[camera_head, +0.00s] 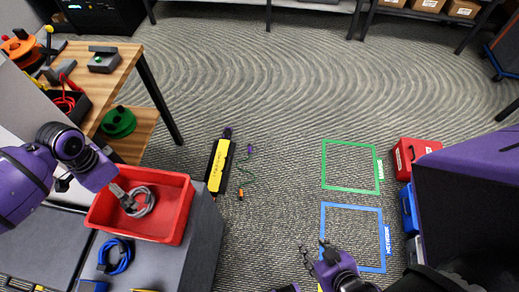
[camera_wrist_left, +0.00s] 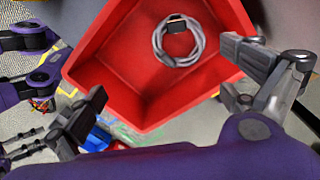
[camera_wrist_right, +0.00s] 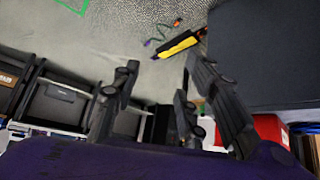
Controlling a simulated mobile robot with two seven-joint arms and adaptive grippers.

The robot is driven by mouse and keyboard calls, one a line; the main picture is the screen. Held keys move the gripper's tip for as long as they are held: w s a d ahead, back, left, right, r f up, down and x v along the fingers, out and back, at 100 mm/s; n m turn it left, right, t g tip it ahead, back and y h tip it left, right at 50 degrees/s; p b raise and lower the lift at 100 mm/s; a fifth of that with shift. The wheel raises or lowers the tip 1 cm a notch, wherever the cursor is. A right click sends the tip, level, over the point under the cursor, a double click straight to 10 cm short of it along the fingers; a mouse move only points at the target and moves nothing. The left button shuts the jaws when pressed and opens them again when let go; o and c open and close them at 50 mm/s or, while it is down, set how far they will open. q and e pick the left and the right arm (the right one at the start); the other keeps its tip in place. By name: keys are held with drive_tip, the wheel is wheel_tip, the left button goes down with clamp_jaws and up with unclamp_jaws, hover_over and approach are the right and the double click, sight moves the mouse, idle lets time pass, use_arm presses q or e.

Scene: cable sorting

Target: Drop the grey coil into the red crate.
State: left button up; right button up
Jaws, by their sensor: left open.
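The grey coil (camera_head: 146,203) lies inside the red crate (camera_head: 178,232), which stands on the grey bench top. In the left wrist view, the coil (camera_wrist_left: 158,42) forms a loose ring with a dark band on it, within the walls of the crate (camera_wrist_left: 100,75). My left gripper (camera_head: 126,198) is over the crate. Its two fingers (camera_wrist_left: 163,70) are wide apart, with nothing between them touching the coil. My right gripper (camera_head: 318,254) is far to the right, above the floor. In the right wrist view, its fingers (camera_wrist_right: 160,72) are apart and empty.
A blue coil (camera_head: 116,257) lies on the bench in front of the crate. A wooden table (camera_head: 118,75) with a green reel (camera_head: 118,122) stands behind. A yellow and black bar (camera_head: 219,165) lies on the floor, near green and blue floor squares (camera_head: 352,206).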

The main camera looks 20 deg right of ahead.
drive_tip(key=shift+w, duration=0.25)
use_arm(q)
wheel_tip(320, 180, up, 12)
drive_tip(key=shift+w+a, duration=0.2)
drive_tip(key=shift+w, duration=0.1)
use_arm(e)
drive_tip(key=shift+w+a+r, duration=0.15)
drive_tip(key=shift+w, duration=0.4)
drive_tip(key=shift+w+a+r, duration=0.1)
drive_tip(key=shift+w, duration=0.45)
drive_tip(key=shift+s, duration=0.1)
use_arm(q)
drive_tip(key=shift+d, duration=0.1)
